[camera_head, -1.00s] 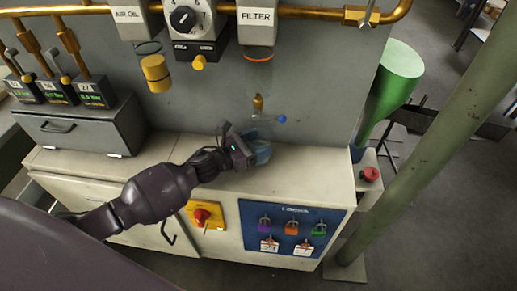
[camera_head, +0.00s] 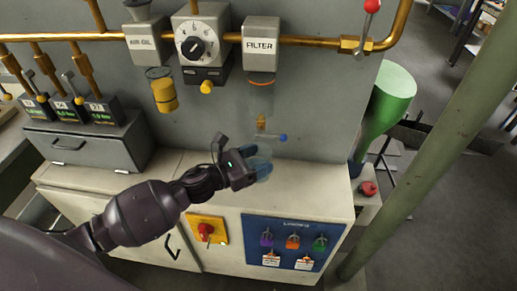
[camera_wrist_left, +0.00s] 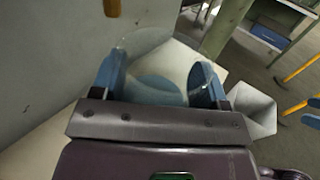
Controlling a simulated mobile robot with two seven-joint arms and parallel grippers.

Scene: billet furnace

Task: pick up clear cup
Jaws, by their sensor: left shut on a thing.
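A clear cup (camera_wrist_left: 155,85) sits between the two blue fingertips of my left gripper (camera_wrist_left: 158,82) in the left wrist view. It is transparent, so its outline is faint. In the head view my left gripper (camera_head: 257,165) is shut on the clear cup (camera_head: 262,158) above the white cabinet top, in front of the grey panel. I cannot tell from these views how far the cup is above the cabinet top.
The filter's clear bowl (camera_head: 261,95) and its blue-tipped valve (camera_head: 272,136) are just above my left gripper. A yellow-based bowl (camera_head: 163,92) hangs to the left. The cabinet top (camera_head: 310,185) is clear to the right. A green funnel (camera_head: 392,90) and green post (camera_head: 440,120) stand further right.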

